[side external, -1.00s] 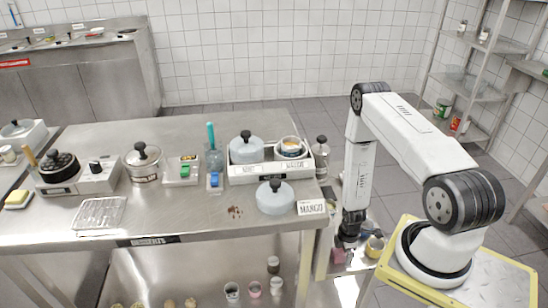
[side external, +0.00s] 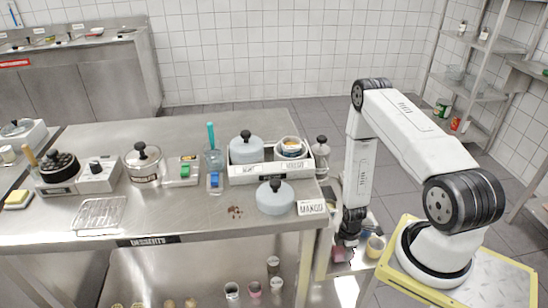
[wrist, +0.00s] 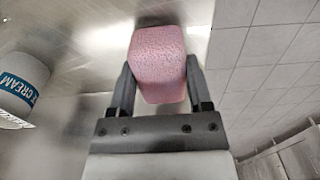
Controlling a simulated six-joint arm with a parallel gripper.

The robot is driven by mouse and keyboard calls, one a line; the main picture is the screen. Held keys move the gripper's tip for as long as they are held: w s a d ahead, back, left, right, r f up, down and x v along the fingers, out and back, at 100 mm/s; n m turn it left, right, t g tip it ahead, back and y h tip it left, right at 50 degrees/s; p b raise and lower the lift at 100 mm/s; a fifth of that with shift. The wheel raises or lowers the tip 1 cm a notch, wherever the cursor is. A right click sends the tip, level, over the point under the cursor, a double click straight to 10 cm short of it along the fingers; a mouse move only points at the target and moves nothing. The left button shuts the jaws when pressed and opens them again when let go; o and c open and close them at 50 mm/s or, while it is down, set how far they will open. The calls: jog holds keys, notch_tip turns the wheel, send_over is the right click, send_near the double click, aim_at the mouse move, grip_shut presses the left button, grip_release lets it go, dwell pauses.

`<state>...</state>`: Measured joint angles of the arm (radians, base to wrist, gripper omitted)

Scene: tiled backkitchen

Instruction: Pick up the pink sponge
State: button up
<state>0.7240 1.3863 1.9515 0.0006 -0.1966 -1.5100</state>
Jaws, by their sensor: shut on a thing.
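The pink sponge (wrist: 158,62) is a speckled pink block with rounded edges. In the wrist view it sits between the two fingers of my gripper (wrist: 158,78), which is shut on it. In the side external view my gripper (side external: 346,244) points down at the right end of the steel table, and the pink sponge (side external: 338,254) shows small beneath it. I cannot tell from these frames whether the sponge touches the surface below.
A white tub labelled cream (wrist: 20,82) stands left of the gripper in the wrist view. The steel table (side external: 150,222) with pots and a MANGO sign (side external: 311,207) is to the left.

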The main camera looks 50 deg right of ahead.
jog(key=shift+r, duration=4.5)
